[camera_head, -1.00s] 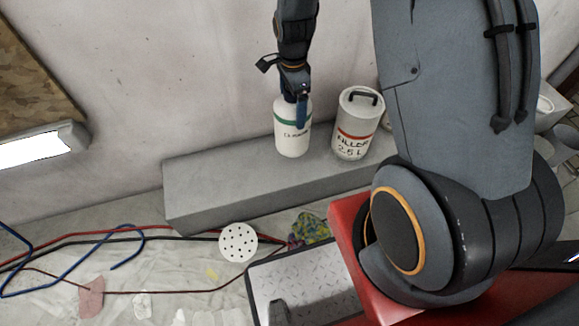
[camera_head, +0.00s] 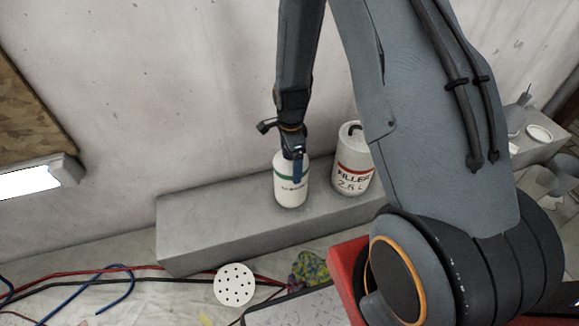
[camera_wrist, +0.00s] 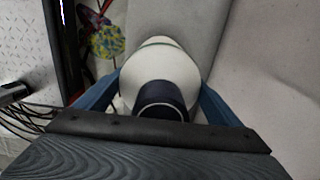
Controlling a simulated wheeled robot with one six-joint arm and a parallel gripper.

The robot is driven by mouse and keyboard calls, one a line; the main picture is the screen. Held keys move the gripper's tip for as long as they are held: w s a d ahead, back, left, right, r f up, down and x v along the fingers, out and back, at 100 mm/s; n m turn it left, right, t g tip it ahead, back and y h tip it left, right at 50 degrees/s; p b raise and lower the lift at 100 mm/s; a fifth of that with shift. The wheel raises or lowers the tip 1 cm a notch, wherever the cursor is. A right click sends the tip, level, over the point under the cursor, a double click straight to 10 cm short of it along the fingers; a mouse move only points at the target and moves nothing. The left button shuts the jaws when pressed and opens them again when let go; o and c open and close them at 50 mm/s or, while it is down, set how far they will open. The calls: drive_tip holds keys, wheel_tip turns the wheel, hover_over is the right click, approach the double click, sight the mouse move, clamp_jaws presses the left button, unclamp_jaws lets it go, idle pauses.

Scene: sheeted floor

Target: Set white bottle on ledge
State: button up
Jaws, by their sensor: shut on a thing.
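The white bottle (camera_head: 291,187) has a green band and dark lettering. It is upright at the grey ledge (camera_head: 215,222), and its base appears to be on or just over the ledge top; I cannot tell if it touches. My gripper (camera_head: 298,167) comes down from above and is shut on the bottle. In the wrist view, the blue fingers (camera_wrist: 160,98) lie on either side of the bottle's white shoulder (camera_wrist: 160,62), with its dark cap between them. The far finger is mostly hidden in the head view.
A white filler can (camera_head: 352,170) with a red band stands on the ledge just right of the bottle. The ledge left of the bottle is clear. A white perforated disc (camera_head: 234,285), a colourful cloth (camera_head: 310,268) and hoses (camera_head: 120,285) lie on the floor in front.

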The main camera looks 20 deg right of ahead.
drive_tip(key=shift+f, duration=1)
drive_tip(key=o, duration=1.9)
wheel_tip(320, 180, up, 11)
drive_tip(key=shift+r+p, duration=0.1)
drive_tip(key=shift+p, duration=1.1)
drive_tip(key=shift+r, duration=0.65)
drive_tip(key=s+a+r+n, duration=0.4)
drive_tip(key=s+r+n, duration=0.1)
drive_tip(key=r, duration=0.3)
drive_tip(key=s+a+r+n, duration=0.3)
drive_tip(key=s+r+n, duration=0.15)
drive_tip(key=r, duration=0.35)
drive_tip(key=s+a+r+n, duration=0.1)
drive_tip(key=s+r+n, duration=0.3)
drive_tip(key=s+n, duration=0.2)
drive_tip(key=s+a+r+n, duration=0.2)
drive_tip(key=s+r+n, duration=0.3)
drive_tip(key=s, duration=0.4)
drive_tip(key=shift+s+a+n+y, duration=0.25)
drive_tip(key=shift+s+n+y, duration=0.1)
drive_tip(key=shift+n, duration=0.1)
